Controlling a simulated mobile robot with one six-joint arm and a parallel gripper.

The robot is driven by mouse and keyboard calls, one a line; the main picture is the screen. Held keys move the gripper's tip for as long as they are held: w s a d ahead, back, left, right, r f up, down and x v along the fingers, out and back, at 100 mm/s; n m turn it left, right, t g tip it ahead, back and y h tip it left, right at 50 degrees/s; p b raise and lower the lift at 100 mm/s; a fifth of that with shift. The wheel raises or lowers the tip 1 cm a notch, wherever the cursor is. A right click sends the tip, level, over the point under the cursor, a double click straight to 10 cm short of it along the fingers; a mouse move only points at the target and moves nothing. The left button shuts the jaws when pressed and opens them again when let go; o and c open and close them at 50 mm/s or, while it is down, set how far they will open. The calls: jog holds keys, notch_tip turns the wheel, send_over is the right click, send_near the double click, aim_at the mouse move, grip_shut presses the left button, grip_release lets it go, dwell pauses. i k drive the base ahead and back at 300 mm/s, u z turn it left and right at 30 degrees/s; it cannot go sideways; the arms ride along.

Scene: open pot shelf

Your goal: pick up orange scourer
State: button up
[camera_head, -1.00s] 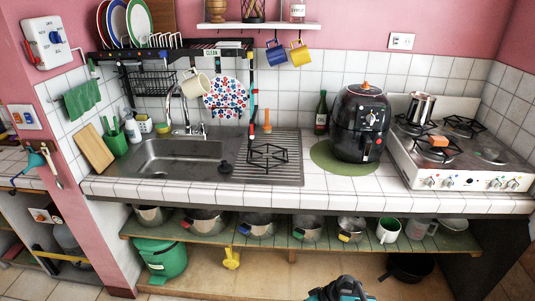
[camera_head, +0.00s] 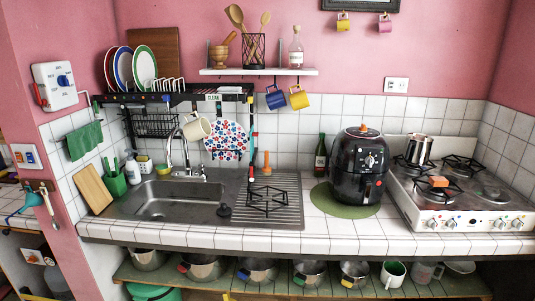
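A small orange block (camera_head: 438,182), which looks like the orange scourer, lies on the white gas stove (camera_head: 425,213) at the right. It sits on or against the front left burner, behind the row of knobs. It is small in the picture, and its exact contact with the burner grate cannot be made out. My gripper is not in view.
A black air fryer (camera_head: 357,165) stands left of the stove on a green mat (camera_head: 338,208). The counter's front strip (camera_head: 320,243) is clear. Several pots line the shelf below.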

aim_at(436, 182)
jog(key=k, duration=1.3)
jog(key=z, duration=0.3)
jog(key=i, duration=1.65)
jog(key=u, duration=0.3)
